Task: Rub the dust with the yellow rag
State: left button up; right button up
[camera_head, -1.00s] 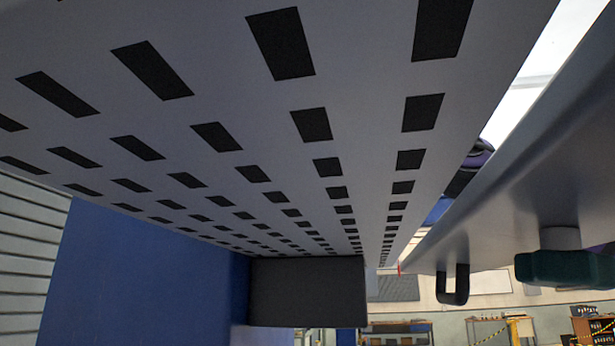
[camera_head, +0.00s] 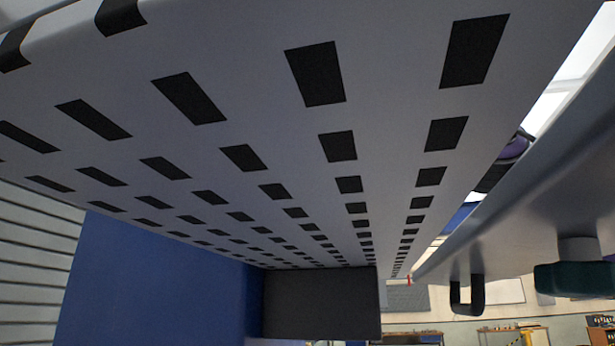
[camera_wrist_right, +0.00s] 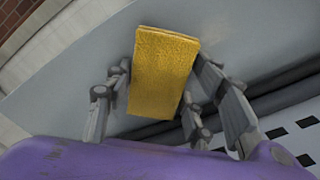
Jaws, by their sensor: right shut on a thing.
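In the right wrist view the yellow rag (camera_wrist_right: 165,72) is held up between the fingers of my right gripper (camera_wrist_right: 158,88), which is shut on it. A smooth grey surface lies behind the rag; I cannot tell whether the rag touches it. No dust can be made out in either view. My left gripper is not in view.
A large pale sheet with rows of black rectangles (camera_head: 397,90) fills much of the head view. A grey panel (camera_head: 530,210) with a black handle (camera_head: 467,297) is at the right. A blue wall (camera_head: 150,285) and dark box (camera_head: 320,303) stand below. Dark rollers (camera_wrist_right: 270,95) lie beside the rag.

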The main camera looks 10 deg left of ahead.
jog(key=shift+s+a, duration=0.15)
jog(key=shift+s, duration=3.9)
jog(key=shift+w+d, duration=0.2)
jog(key=shift+d, duration=2.65)
jog(key=shift+s+d, duration=0.1)
jog(key=shift+d, duration=1.5)
jog(key=shift+a, duration=0.1)
